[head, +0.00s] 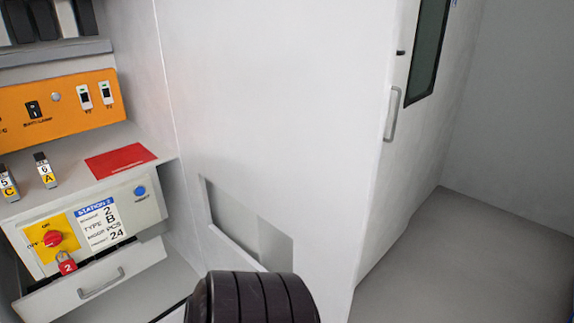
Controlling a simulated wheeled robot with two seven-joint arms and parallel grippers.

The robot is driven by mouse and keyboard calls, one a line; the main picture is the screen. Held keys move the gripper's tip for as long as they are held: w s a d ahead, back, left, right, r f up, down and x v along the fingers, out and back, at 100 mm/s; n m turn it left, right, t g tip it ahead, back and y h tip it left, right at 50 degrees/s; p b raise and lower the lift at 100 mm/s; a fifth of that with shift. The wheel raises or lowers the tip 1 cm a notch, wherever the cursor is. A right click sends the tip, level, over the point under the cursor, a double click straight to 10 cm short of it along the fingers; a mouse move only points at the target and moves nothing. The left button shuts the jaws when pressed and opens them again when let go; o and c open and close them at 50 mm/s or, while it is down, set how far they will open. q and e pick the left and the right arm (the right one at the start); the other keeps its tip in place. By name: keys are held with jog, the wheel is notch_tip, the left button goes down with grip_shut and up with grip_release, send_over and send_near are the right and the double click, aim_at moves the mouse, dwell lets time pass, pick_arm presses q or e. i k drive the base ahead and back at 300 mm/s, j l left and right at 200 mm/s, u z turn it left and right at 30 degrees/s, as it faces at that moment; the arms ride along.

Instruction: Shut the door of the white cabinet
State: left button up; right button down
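A tall white cabinet (280,110) fills the middle of the head view. At its right side a white face that looks like its door (400,160) is seen at a steep angle. It carries an upright grey bar handle (391,115), a small dark fitting above the handle, and a dark window (427,50). I cannot tell for sure whether the door stands open or shut. Neither of my grippers shows. A dark ribbed rounded part at the bottom centre looks like part of my arm.
On the left is a station with an orange switch panel (55,102), a red card (120,160), a red padlock (66,263) and a drawer (95,283) that sticks out. A recess (245,225) is low in the white wall. Grey floor (470,260) at right is clear.

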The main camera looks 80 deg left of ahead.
aim_at(282, 106)
jog(key=i+u, duration=0.5)
jog(key=u, duration=0.25)
jog(key=i+l+u, duration=0.2)
jog(key=u, duration=0.15)
jog(key=i+u, duration=0.15)
jog(key=u, duration=0.25)
jog(key=i+u, duration=0.15)
jog(key=u, duration=0.3)
jog(key=i+l+u, duration=0.1)
jog(key=u, duration=0.3)
jog(key=i+l+u, duration=0.1)
jog(key=u, duration=0.35)
jog(key=i+l+u, duration=0.1)
jog(key=u, duration=0.3)
jog(key=l+u, duration=0.25)
jog(key=u, duration=0.2)
jog(key=i+l+u, duration=0.25)
jog(key=u, duration=0.2)
jog(key=i+l+u, duration=0.15)
jog(key=l+u, duration=0.35)
